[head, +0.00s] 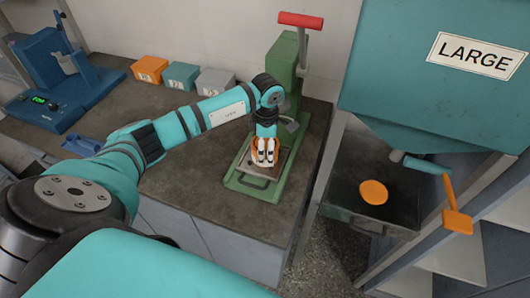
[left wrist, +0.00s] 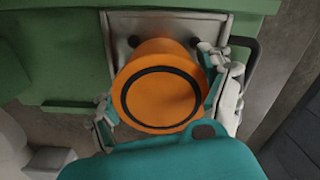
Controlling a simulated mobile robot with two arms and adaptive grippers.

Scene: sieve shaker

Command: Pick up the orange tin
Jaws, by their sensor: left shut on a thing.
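The orange tin (left wrist: 160,88) is round with a dark ring on its top. It stands on the metal plate of the green press in the left wrist view. My left gripper (left wrist: 160,105) has its fingers on both sides of the tin, shut on it. In the head view my left gripper (head: 265,158) points down over the press base and hides most of the tin, with a little orange showing around the fingers. I cannot tell whether the tin is clear of the plate. My right gripper is in neither view.
The green press (head: 283,70) with a red handle (head: 300,20) rises behind the gripper. Orange, teal and grey boxes (head: 181,76) stand along the wall. A blue machine (head: 62,85) is at the left. A teal hopper marked LARGE (head: 400,60) hangs at the right, above a dark box with an orange disc (head: 373,193).

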